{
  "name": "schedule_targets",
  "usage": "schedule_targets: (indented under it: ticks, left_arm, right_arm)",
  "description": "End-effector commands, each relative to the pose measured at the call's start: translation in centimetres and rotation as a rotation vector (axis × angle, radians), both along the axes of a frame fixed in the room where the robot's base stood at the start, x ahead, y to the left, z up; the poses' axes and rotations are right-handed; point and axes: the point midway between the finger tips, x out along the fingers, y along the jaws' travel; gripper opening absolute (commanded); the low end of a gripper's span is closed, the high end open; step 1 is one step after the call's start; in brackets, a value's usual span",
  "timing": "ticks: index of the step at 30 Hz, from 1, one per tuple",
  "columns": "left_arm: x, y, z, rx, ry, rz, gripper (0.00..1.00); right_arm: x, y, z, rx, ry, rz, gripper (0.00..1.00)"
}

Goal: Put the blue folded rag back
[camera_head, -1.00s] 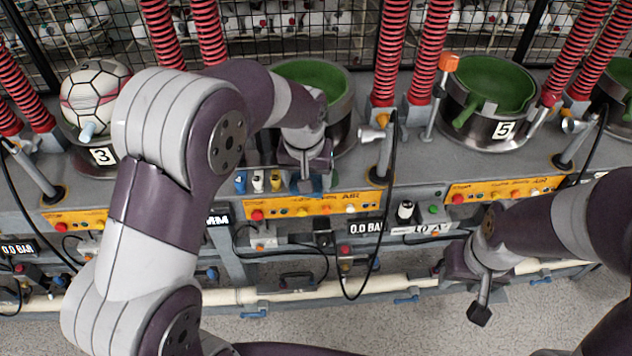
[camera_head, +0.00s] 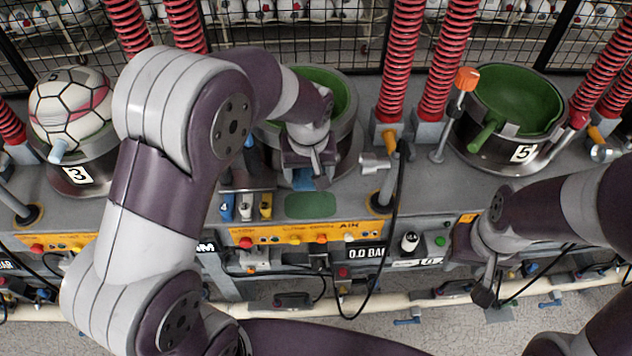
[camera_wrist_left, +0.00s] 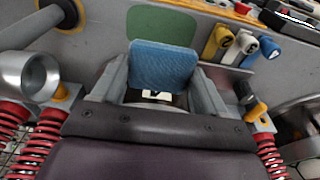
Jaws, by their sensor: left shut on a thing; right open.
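The blue folded rag (camera_wrist_left: 160,65) is held between the fingers of my left gripper (camera_wrist_left: 160,90) in the left wrist view. In the head view a bit of the rag (camera_head: 304,179) shows under my left gripper (camera_head: 306,172), in front of the middle press bowl. A flat green patch (camera_head: 311,205) lies on the grey bench just in front of the rag; it also shows beyond the rag in the left wrist view (camera_wrist_left: 162,24). I cannot tell whether the rag touches the bench. My right gripper (camera_head: 485,285) is open and empty, low in front of the right-hand press.
Blue, white and yellow handled tools (camera_head: 246,206) sit left of the green patch. A silver nozzle (camera_head: 374,163) and post stand to its right. A ball (camera_head: 70,108) rests on press 3. Press 5's green bowl (camera_head: 512,98) is empty. Red coiled hoses rise behind.

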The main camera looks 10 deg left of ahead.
Motion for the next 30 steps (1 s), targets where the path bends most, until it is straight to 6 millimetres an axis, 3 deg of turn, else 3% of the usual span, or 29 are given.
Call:
schedule_targets:
  ticks: [15, 28, 29, 30]
  left_arm:
    - [-0.1, 0.0, -9.4, 0.001, 0.004, -0.001, 0.45]
    - [-0.1, 0.0, -10.6, 0.000, 0.001, -0.001, 0.45]
    - [-0.1, 0.0, -10.4, 0.000, 0.001, 0.000, 0.83]
    - [-0.1, 0.0, -10.4, 0.000, 0.001, -0.001, 0.96]
  right_arm:
    - [0.0, 0.0, 1.6, 0.000, 0.000, 0.000, 0.43]
    - [0.0, 0.0, 1.1, 0.000, 0.000, 0.000, 0.43]
    - [0.0, 0.0, 1.2, 0.000, 0.000, 0.000, 0.43]
    - [0.0, 0.0, 1.3, 0.000, 0.000, 0.000, 0.43]
